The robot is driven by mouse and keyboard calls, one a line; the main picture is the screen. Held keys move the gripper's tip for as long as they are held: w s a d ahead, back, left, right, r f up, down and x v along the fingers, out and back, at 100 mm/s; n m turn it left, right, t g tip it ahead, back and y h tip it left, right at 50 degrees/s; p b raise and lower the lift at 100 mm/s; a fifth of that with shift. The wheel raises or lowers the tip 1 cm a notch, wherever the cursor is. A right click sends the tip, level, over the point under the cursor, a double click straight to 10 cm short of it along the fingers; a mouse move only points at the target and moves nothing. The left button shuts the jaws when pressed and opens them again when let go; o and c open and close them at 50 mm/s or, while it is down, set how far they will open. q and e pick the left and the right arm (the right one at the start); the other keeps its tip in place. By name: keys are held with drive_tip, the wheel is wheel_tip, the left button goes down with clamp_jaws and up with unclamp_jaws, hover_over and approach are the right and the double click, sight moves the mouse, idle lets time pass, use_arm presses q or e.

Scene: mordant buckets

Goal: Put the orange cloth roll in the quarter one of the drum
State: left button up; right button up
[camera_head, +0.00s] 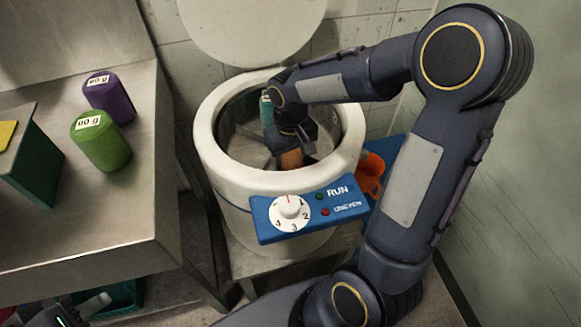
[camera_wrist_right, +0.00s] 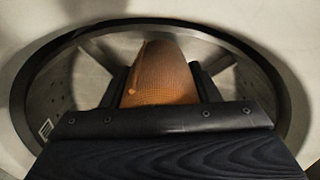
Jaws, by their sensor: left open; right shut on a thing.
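The orange cloth roll (camera_wrist_right: 160,75) is between the fingers of my right gripper (camera_wrist_right: 160,88), which is shut on it. In the head view the roll (camera_head: 291,158) shows inside the mouth of the drum, below my right gripper (camera_head: 293,150). The white drum (camera_head: 225,170) is open at the top, with partitions partly visible inside. Which quarter lies under the roll I cannot tell. The dial (camera_head: 290,212) on the blue panel carries numbers. My left gripper (camera_head: 85,308) is open at the bottom left corner, partly out of frame and away from the drum.
The raised lid (camera_head: 250,25) is behind the drum. An orange container (camera_head: 370,175) sits to its right.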

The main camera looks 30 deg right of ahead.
drive_tip(key=shift+f, duration=1.8)
drive_tip(key=shift+f+b, duration=0.1)
drive_tip(key=shift+b, duration=0.25)
drive_tip(key=shift+f, duration=0.15)
drive_tip(key=o, duration=1.1)
